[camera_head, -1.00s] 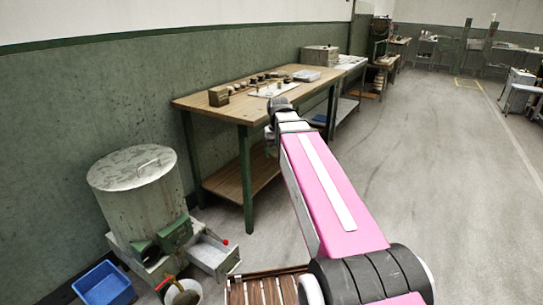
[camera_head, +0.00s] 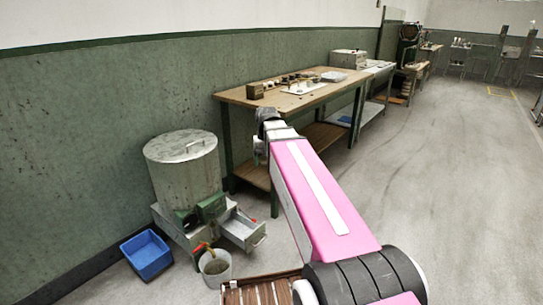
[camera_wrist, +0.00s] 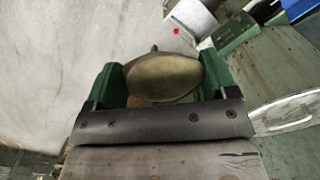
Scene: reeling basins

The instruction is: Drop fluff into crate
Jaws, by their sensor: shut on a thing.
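My gripper (camera_wrist: 162,65) is shut on a smooth, rounded olive-brown thing in the wrist view, which may be the fluff (camera_wrist: 163,78). The thing sits between the two green fingers, with a paler part below it. In the head view my gripper is mostly hidden at the far end of my arm, and the held thing cannot be made out. A blue open crate (camera_head: 147,257) stands on the floor at the left, near the wall, left of and apart from my arm. Its inside looks empty.
A lidded metal drum (camera_head: 184,170) stands on a base with an open drawer (camera_head: 242,232), right of the crate. A grey bucket (camera_head: 215,268) is in front. A wooden workbench (camera_head: 235,97) with small items stands beyond my arm. The floor at right is clear.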

